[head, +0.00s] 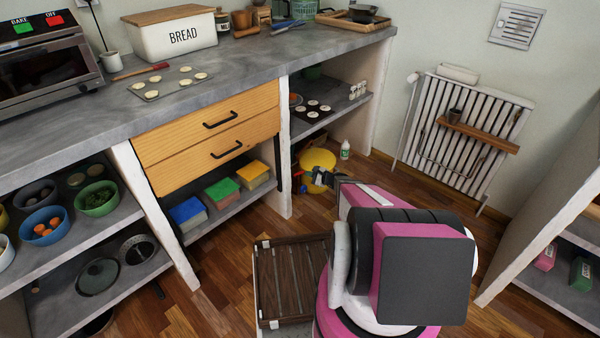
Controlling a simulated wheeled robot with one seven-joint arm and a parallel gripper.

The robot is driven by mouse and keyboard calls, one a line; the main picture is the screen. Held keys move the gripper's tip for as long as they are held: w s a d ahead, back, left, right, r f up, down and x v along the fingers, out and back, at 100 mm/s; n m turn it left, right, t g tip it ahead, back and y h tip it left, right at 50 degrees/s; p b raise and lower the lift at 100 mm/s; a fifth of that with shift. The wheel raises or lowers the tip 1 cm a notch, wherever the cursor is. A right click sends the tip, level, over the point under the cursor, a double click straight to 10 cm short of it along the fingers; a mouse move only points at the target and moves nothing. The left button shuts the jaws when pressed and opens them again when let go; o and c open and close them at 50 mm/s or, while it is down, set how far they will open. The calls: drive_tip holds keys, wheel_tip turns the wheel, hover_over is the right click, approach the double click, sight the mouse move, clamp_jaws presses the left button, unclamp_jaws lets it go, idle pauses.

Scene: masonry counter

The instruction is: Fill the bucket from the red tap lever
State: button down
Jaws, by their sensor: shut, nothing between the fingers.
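A yellow round object (319,158), which looks like the bucket, stands on the floor under the right end of the counter. Small red parts (299,164) show just left of it, in the shade by the counter's white post; I cannot tell whether they are the tap lever. My gripper (316,178) is at the front of the yellow object, overlapping it in the picture. The gripper is shut with nothing in it. I cannot tell whether it touches anything. My arm hides part of the floor there, and no water is visible.
The counter's white post (285,150) rises close on the left. A slatted wooden tray (293,283) is in the foreground. A white radiator (470,135) is on the right wall. Wooden floor lies clear before it.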

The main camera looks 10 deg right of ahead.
wheel_tip(320, 180, up, 9)
drive_tip(key=w+d+n+g+h, duration=0.15)
drive_tip(key=n+g+h, duration=0.3)
drive_tip(key=n, duration=1.95)
hover_over(299, 173)
drive_tip(key=s, duration=0.1)
wheel_tip(299, 173, down, 7)
drive_tip(key=f, duration=0.3)
drive_tip(key=shift+s+a+f+y, duration=0.15)
drive_tip(key=shift+s+f+y, duration=0.1)
drive_tip(key=shift+s+y, duration=0.15)
